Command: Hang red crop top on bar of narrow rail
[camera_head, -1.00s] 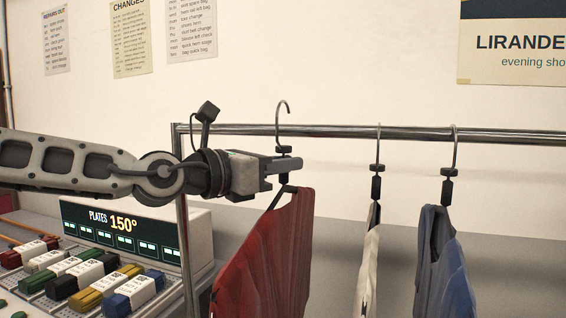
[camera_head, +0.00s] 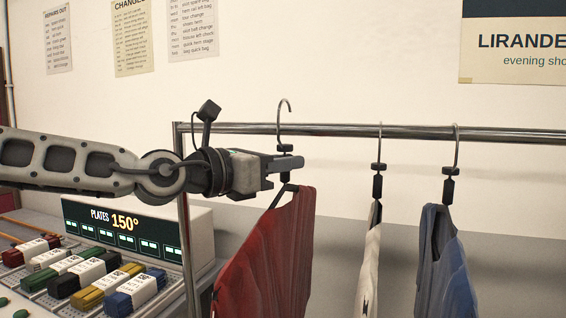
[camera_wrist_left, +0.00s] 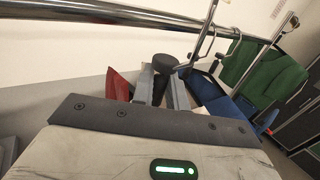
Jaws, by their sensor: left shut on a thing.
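The red crop top (camera_head: 270,255) hangs from a dark hanger with a metal hook (camera_head: 284,107). My left gripper (camera_head: 287,163) is shut on the hanger's dark neck, just below the bar (camera_head: 350,130) of the narrow rail. The hook's curve stands above the bar's line, with its stem crossing the bar. I cannot tell whether the hook is over the bar or only in front of it. In the left wrist view the gripper fingers (camera_wrist_left: 160,88) close on the dark neck, and a red patch of the top (camera_wrist_left: 118,86) shows beside them. My right gripper is not in view.
A cream garment (camera_head: 369,265) and a blue garment (camera_head: 445,265) hang to the right on the same bar. The rail's left post (camera_head: 187,250) stands behind my arm. A console reading "PLATES 150°" (camera_head: 140,235) is at lower left. A green garment (camera_wrist_left: 260,70) shows in the wrist view.

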